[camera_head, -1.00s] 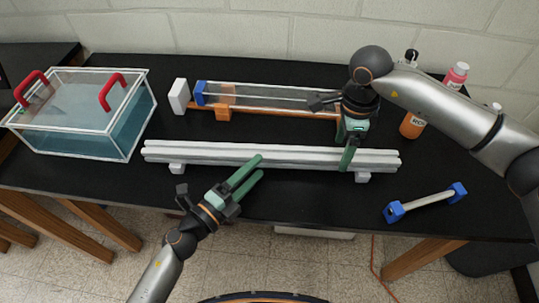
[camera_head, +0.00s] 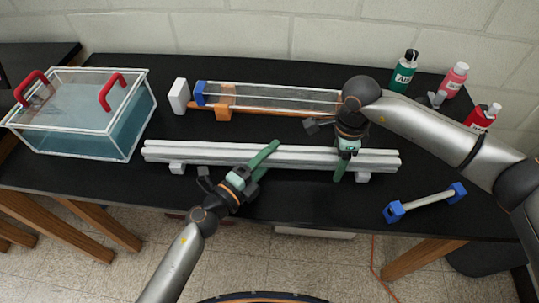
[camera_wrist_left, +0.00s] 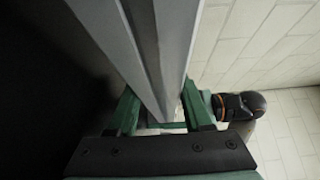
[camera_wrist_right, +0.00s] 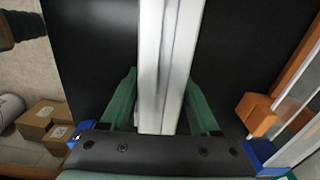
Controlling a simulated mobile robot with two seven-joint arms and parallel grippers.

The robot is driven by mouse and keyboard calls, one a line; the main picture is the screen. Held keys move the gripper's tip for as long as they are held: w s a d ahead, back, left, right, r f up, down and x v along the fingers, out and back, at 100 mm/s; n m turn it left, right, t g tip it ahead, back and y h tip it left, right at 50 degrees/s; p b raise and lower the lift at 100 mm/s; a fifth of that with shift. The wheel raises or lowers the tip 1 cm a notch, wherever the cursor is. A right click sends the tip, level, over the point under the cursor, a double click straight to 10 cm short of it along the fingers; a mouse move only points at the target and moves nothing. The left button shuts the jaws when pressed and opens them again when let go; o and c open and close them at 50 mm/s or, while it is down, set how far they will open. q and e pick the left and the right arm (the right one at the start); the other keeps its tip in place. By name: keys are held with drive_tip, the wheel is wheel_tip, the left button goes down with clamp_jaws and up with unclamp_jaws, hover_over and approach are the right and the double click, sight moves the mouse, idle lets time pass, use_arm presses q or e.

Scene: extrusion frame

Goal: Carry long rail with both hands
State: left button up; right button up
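The long silver rail (camera_head: 205,156) lies left to right on two low white supports near the table's front edge. My left gripper (camera_head: 261,160) is at the rail's middle, its green fingers open with one on each side; the left wrist view shows the rail (camera_wrist_left: 150,45) between them. My right gripper (camera_head: 344,160) is over the rail's right part, pointing down. In the right wrist view the rail (camera_wrist_right: 168,60) runs between its open fingers, with gaps near their bases. The right wrist hides part of the rail in the head view.
Behind the rail is a clear channel with orange and blue blocks (camera_head: 270,96). A water tank with red handles (camera_head: 85,118) stands left. A white rod with blue ends (camera_head: 428,201) lies front right. Several bottles (camera_head: 404,72) stand at the back right, near my right arm.

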use_arm(q)
drive_tip(key=c, duration=0.6)
use_arm(e)
drive_tip(key=c, duration=0.6)
use_arm(q)
clamp_jaws()
use_arm(e)
clamp_jaws()
use_arm(q)
drive_tip(key=shift+r, duration=0.1)
use_arm(e)
drive_tip(key=shift+w+r, duration=0.1)
